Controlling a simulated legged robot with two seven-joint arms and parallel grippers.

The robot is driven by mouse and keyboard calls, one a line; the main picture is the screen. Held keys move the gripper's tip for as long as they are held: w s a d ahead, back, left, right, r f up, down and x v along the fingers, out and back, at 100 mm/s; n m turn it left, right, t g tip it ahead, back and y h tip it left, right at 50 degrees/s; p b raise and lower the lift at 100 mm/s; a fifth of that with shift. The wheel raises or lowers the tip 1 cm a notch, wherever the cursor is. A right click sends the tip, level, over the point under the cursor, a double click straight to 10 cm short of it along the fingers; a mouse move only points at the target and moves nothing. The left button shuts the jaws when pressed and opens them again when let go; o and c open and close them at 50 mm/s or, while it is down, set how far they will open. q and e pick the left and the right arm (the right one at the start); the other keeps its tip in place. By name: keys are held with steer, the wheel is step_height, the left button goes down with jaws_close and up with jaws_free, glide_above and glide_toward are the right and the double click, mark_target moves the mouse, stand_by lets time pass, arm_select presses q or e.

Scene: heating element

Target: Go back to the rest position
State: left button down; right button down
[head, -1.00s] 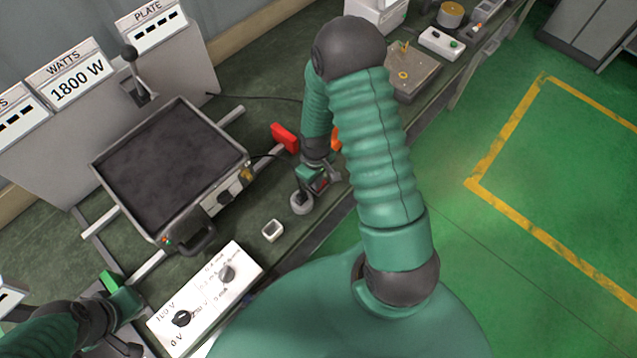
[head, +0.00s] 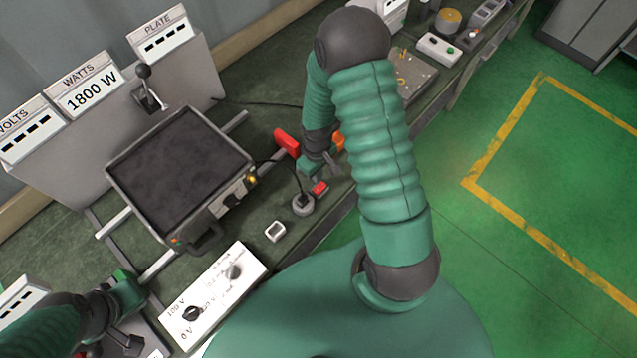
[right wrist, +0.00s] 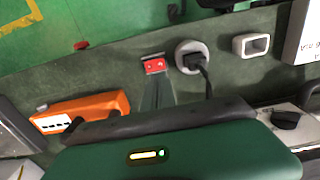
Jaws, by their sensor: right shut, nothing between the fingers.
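My right gripper (head: 332,167) is shut and empty. It hangs above the bench, just beyond a red rocker switch (head: 319,188) and a round grey socket (head: 303,206). In the right wrist view the red switch (right wrist: 154,66) and the socket (right wrist: 191,55) with a black plug in it lie apart from the gripper's green body. My left gripper (head: 122,343) is low at the left edge, near the white voltage box (head: 214,300); its fingers are too unclear to tell open from shut.
The heating plate (head: 180,168) stands left of my right arm, below panels reading 1800 W. A red block (head: 286,142) and an orange item (right wrist: 80,112) are close to my right gripper. A small white square cup (head: 275,231) sits near the bench edge. Green floor is clear at right.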

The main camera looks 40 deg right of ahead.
steer(key=s+a+r+m+t+b, duration=0.1)
steer(key=s+a+r+t+b, duration=0.1)
steer(key=a+r+b, duration=0.5)
steer(key=s+a+r, duration=0.1)
steer(key=a+r, duration=0.2)
steer(key=a, duration=0.2)
steer(key=shift+s+a+r+t, duration=0.15)
steer(key=shift+a+r+t, duration=0.15)
steer(key=shift+a+r, duration=0.1)
steer(key=shift+f, duration=0.1)
